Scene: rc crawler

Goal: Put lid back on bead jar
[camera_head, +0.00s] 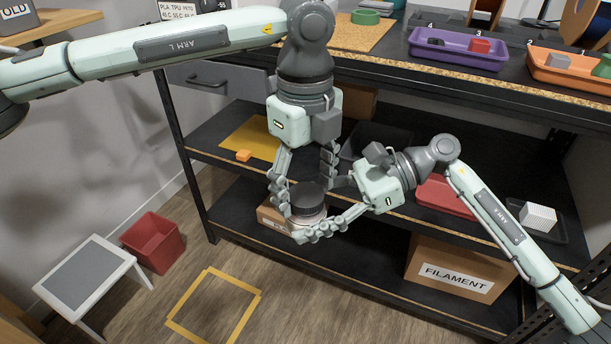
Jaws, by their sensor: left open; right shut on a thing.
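The bead jar (306,219) is a small pale round jar held in the air in front of the shelving unit. A dark ribbed lid (307,197) sits at its top; I cannot tell whether it is fully seated. My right gripper (315,214) comes in from the right and is shut on the jar, with one finger across its lower front. My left gripper (303,198) points down from above, open, its fingers on either side of the lid. I cannot tell whether they touch it. Fingers hide much of the jar's sides.
The shelf unit's top (375,62) carries a purple tray (458,57) and an orange tray (543,75). A FILAMENT box (455,272) is below. A red bin (153,241) stands left.

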